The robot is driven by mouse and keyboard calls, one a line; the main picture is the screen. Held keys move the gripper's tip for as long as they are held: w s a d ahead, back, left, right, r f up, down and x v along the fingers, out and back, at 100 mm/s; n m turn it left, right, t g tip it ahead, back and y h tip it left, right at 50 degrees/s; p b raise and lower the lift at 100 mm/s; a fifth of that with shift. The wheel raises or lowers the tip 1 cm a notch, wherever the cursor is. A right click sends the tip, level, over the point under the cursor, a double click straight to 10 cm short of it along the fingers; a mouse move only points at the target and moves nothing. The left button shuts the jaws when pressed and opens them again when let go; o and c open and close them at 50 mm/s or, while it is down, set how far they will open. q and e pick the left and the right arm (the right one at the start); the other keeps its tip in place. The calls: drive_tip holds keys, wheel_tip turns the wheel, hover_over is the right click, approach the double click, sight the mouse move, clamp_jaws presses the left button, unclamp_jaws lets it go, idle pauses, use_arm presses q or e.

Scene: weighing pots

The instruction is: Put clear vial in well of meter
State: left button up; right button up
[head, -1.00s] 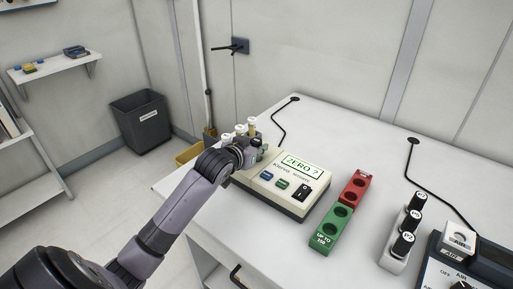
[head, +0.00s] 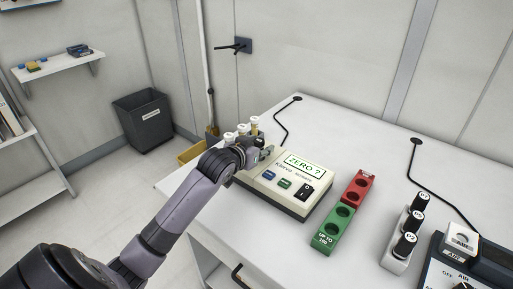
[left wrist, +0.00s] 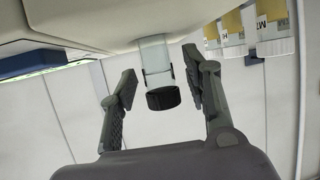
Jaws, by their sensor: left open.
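The meter (head: 285,189) is a beige box on the table with a lit "ZERO ?" screen. My left gripper (head: 260,156) is at its back left corner. In the left wrist view, a clear vial (left wrist: 154,57) with a black cap (left wrist: 163,97) stands between the two spread fingers of my left gripper (left wrist: 159,72). The fingers show gaps on both sides of it. The vial's glass end meets the pale casing (left wrist: 90,22); how deep it sits there is hidden. In the head view the gripper hides the vial. My right gripper is not in view.
White-capped vials (head: 242,129) stand close behind the gripper; yellow labelled vials (left wrist: 272,28) show in the left wrist view. Right of the meter are a green block (head: 333,229), a red block (head: 358,188), and a rack of black-capped vials (head: 394,257). The back table is clear except for cables.

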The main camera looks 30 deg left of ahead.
use_arm(q)
drive_tip(key=v, duration=1.2)
drive_tip(key=shift+s, duration=0.1)
